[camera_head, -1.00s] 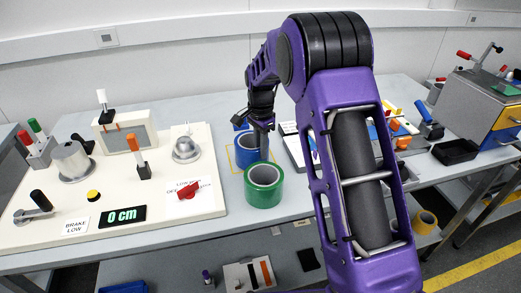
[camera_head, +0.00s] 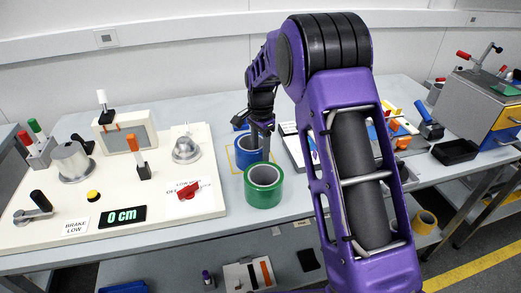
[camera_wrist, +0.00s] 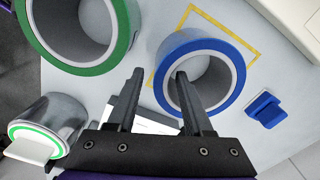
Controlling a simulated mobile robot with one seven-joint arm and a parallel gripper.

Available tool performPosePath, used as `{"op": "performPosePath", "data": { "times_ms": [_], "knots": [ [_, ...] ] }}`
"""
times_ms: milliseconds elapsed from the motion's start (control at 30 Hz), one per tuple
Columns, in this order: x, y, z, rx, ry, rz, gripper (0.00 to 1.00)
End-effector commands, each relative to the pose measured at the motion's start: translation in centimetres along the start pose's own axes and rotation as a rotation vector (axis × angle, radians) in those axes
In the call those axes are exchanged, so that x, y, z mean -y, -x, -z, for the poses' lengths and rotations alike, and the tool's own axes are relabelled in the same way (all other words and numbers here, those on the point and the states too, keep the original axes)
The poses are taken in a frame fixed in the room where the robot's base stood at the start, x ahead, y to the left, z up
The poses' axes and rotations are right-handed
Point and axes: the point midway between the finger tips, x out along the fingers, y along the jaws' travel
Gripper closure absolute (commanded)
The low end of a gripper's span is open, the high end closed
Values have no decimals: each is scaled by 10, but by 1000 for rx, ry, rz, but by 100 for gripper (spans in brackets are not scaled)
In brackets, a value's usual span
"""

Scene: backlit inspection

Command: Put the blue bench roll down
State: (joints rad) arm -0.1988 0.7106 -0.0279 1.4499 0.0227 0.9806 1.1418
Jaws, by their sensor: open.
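The blue bench roll (camera_head: 242,158) stands on the grey bench, with its hole facing up. A yellow outline (camera_head: 231,158) on the bench surrounds it; in the wrist view the blue roll (camera_wrist: 200,43) seems to overlap the line at lower left. My gripper (camera_head: 260,142) is open at the roll. In the wrist view one finger of my gripper (camera_wrist: 158,74) is over the roll's hole and the other is outside its wall. The fingers look apart from the wall, but contact is hard to tell.
A green roll (camera_head: 263,196) stands close in front. A small blue block (camera_wrist: 265,110) lies beside the blue roll. A cream panel (camera_head: 150,215) with levers and knobs fills the left. A metal cylinder with a green ring (camera_wrist: 48,125) shows in the wrist view.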

Motion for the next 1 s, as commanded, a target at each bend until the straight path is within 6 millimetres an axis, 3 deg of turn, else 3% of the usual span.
{"op": "performPosePath", "data": {
  "times_ms": [500,700,1000],
  "knots": [
    [1,100,1,-2,0,4,49],
    [0,117,0,-1,0,2,49],
    [0,119,0,-1,0,1,49]
  ]
}}
